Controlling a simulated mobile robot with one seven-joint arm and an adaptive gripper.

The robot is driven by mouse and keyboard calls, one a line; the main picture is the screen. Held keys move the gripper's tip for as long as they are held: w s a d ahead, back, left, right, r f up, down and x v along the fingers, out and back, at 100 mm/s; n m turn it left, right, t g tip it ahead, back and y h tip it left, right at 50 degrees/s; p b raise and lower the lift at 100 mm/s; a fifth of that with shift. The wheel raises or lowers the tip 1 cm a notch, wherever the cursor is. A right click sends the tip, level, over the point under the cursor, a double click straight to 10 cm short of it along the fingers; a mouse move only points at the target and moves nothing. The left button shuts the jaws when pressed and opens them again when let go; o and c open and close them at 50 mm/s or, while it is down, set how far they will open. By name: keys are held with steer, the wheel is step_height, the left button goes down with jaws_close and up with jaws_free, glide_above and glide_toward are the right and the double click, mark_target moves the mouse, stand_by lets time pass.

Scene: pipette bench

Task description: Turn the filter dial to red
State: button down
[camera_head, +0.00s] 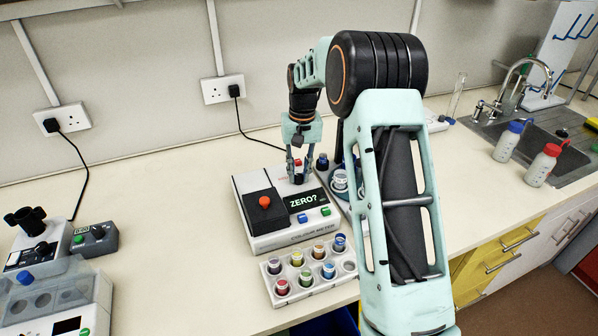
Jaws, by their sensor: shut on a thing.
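The colour meter (272,240) stands on the bench, a white and dark box with a lit display reading "ZERO?" (303,201). My gripper (298,176) points down over the back right of the meter, behind the display. Its fingers are shut on a small dark knob there, which I take to be the filter dial (297,180); the fingers partly cover it. A small red mark (297,162) shows between the fingers. The dial's setting cannot be read. An orange-red knob (264,201) sits on the dark lid at left. Blue and green buttons are below the display.
A white rack (308,284) of several vials with coloured contents stands in front of the meter. Other instruments stand right behind my arm and at far left (40,250). Two wash bottles (508,141) stand by the sink.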

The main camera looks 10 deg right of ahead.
mark_target(301, 176)
steer(key=shift+n, duration=0.3)
steer(key=c, duration=1.7)
jaws_free()
steer(key=shift+c, duration=0.2)
steer(key=shift+r, duration=0.1)
step_height(301, 176, up, 12)
steer(key=shift+d, duration=0.25)
